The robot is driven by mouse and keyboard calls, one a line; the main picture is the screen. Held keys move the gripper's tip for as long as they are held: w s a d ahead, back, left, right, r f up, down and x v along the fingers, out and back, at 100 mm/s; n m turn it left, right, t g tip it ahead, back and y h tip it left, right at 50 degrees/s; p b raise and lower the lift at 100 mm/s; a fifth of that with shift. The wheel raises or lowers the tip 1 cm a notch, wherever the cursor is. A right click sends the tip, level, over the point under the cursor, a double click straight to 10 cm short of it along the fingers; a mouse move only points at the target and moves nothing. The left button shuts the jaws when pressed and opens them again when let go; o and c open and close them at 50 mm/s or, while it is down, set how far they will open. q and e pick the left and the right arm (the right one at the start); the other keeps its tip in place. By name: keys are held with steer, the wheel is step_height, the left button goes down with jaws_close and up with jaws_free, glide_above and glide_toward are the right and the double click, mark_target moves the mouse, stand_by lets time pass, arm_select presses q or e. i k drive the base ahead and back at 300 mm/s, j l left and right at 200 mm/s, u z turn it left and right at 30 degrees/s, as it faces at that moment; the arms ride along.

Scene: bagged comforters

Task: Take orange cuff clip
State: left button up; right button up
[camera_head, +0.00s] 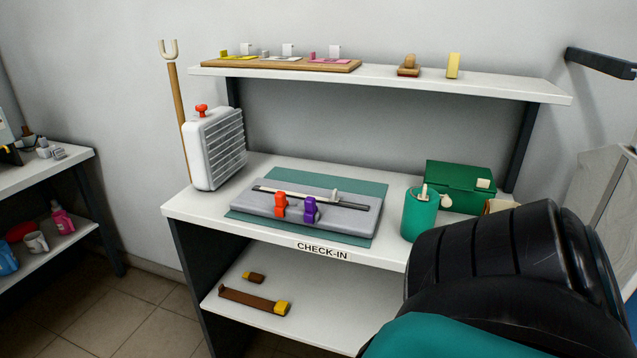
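An orange clip (280,204) stands at the front edge of a flat grey device (347,207) on the check-in desk. A similar purple clip (310,209) stands just to its right. The orange clip is fully visible and nothing touches it from above. A large black and teal arm part, which looks like mine, fills the lower right of the view. Neither of my grippers is in view.
The device lies on a green mat (371,190) on the white desk (190,206). A grey ribbed heater (213,150) stands left, a green cup (419,216) and green box (459,185) right. A shelf (380,82) overhangs the back.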

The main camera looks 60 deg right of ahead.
mark_target(280, 197)
steer(key=z, duration=1.5)
steer(key=j+z, duration=0.25)
steer(key=i+l, duration=0.05)
steer(key=l, duration=0.05)
